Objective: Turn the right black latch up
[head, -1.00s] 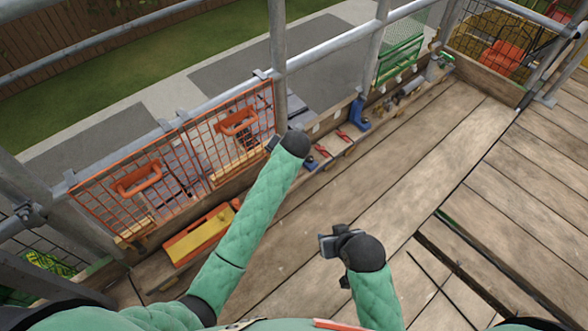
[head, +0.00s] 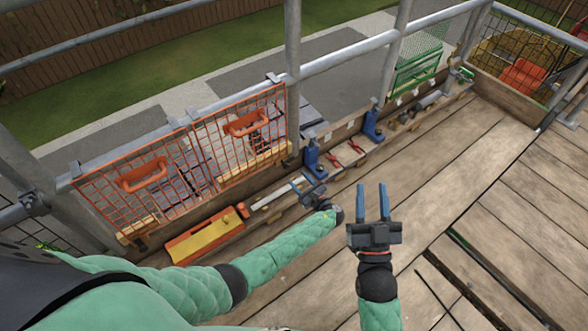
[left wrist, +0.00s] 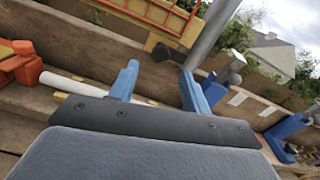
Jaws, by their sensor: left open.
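The right black latch (head: 291,159) sits at the lower right corner of the orange mesh gate (head: 215,148), beside the upright post. In the left wrist view, a small dark piece that looks like this latch (left wrist: 172,55) shows beyond the fingertips, by the foot of the post. Another black latch (head: 140,242) shows at the lower left of the gate. My left gripper (left wrist: 158,82) is open and empty, below and short of the right latch; its body also shows in the head view (head: 309,195). My right gripper (head: 371,187) is open and empty above the deck, fingers pointing away.
A yellow and orange tool (head: 206,240) lies along the toe board to the left. Blue holders (head: 371,127) and red-handled pliers (head: 336,161) stand right of the gate. A steel post (head: 292,70) rises beside the latch. The deck (head: 460,150) at right is clear.

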